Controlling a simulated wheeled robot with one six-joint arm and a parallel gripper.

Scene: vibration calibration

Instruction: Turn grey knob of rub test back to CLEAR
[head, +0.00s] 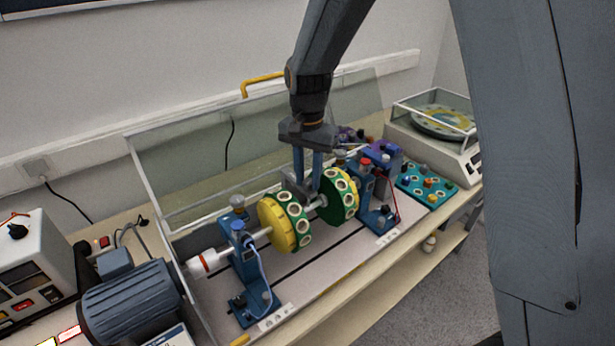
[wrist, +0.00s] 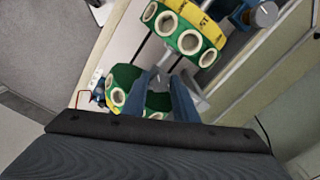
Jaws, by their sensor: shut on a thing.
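My gripper (head: 308,186) reaches straight down between the two rotor discs, just behind the shaft. Its two blue-grey fingers are shut on the grey knob of the rub test, which is mostly hidden by the fingers and the near disc. In the wrist view the fingertips (wrist: 169,84) meet at the small grey part, beside a light grey rub-test bracket (wrist: 194,92). No CLEAR mark can be read in either view, so the knob's angle cannot be told.
A yellow-and-green disc (head: 280,222) stands left of my gripper and a green disc (head: 338,200) close on its right. Blue bearing stands (head: 245,265) carry the shaft. A raised clear cover (head: 190,165) is behind. A grey motor (head: 130,305) sits at left.

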